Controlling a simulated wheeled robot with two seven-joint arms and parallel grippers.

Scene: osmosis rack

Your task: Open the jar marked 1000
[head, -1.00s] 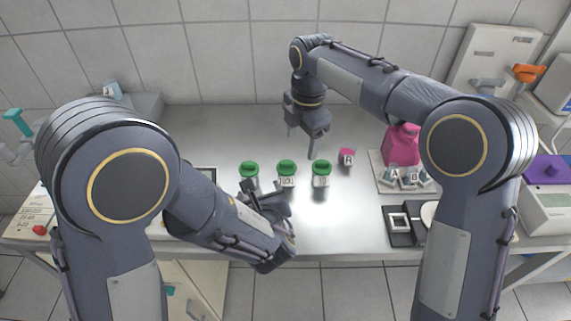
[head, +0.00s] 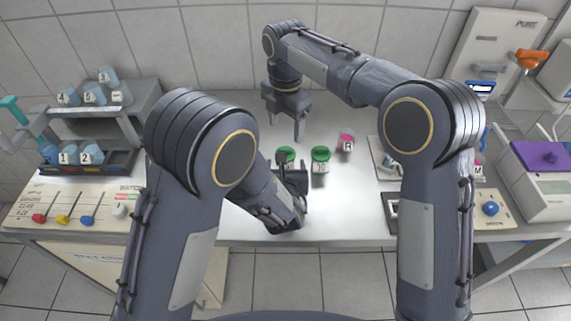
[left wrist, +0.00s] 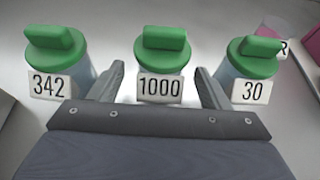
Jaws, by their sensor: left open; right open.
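The jar marked 1000 (left wrist: 160,62) has a green lid with a raised grip and stands upright in the middle of a row of three in the left wrist view. It also shows in the head view (head: 286,154), partly hidden by my left gripper (head: 290,166). That gripper (left wrist: 162,78) is open, with one finger to each side of the 1000 jar in the picture; I see no contact. Jar 342 (left wrist: 57,58) is on its left and hidden behind my left arm in the head view. Jar 30 (left wrist: 250,60) is on its right. My right gripper (head: 286,124) is open and empty behind the row.
A pink-lidded container marked R (head: 346,142) stands right of the jars. A rack of blue-capped vessels (head: 90,92) and a tray with bottles 1 and 2 (head: 115,162) are at the left. A purple-topped device (head: 545,158) is at the right.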

